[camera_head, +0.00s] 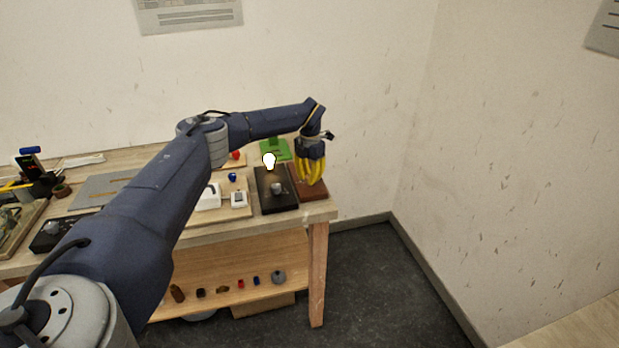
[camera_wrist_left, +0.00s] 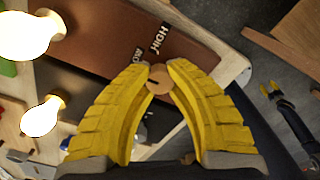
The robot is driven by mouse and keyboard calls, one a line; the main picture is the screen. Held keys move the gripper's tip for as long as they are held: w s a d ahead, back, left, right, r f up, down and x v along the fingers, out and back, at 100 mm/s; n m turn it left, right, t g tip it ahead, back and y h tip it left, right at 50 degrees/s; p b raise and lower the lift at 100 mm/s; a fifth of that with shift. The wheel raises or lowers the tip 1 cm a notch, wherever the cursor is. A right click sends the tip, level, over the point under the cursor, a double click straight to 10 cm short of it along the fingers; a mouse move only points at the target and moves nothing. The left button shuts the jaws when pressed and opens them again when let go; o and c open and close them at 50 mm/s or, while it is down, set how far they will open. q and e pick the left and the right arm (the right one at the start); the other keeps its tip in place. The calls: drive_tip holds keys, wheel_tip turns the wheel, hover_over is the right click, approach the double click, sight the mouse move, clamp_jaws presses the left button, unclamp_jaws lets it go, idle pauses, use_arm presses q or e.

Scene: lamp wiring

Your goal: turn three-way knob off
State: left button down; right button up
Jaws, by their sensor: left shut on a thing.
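The three-way knob (camera_wrist_left: 158,80) is a small round tan knob with a dark slot mark, seen in the left wrist view. It sits on a reddish-brown board (camera_wrist_left: 100,35) with "HIGH" and another partly hidden label printed beside it. My left gripper (camera_wrist_left: 160,75) has its yellow fingertips on both sides of the knob, shut on it. In the head view, my left gripper (camera_head: 312,180) reaches down onto the brown board (camera_head: 312,192) at the right end of the bench, and hides the knob there. My right gripper is in neither view.
A lit bulb (camera_head: 269,160) stands over a black board (camera_head: 275,202) just left of the brown board. Two lit bulbs show in the left wrist view (camera_wrist_left: 40,118). A green piece (camera_head: 275,148) lies behind. The bench's right edge is close; open floor lies beyond.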

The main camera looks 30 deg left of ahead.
sight(309, 177)
use_arm(q)
drive_tip(key=n, duration=0.5)
drive_tip(key=shift+n, duration=0.3)
drive_tip(key=n, duration=0.5)
drive_tip(key=shift+n, duration=0.3)
drive_tip(key=c, duration=1.1)
unclamp_jaws()
wheel_tip(309, 177, up, 12)
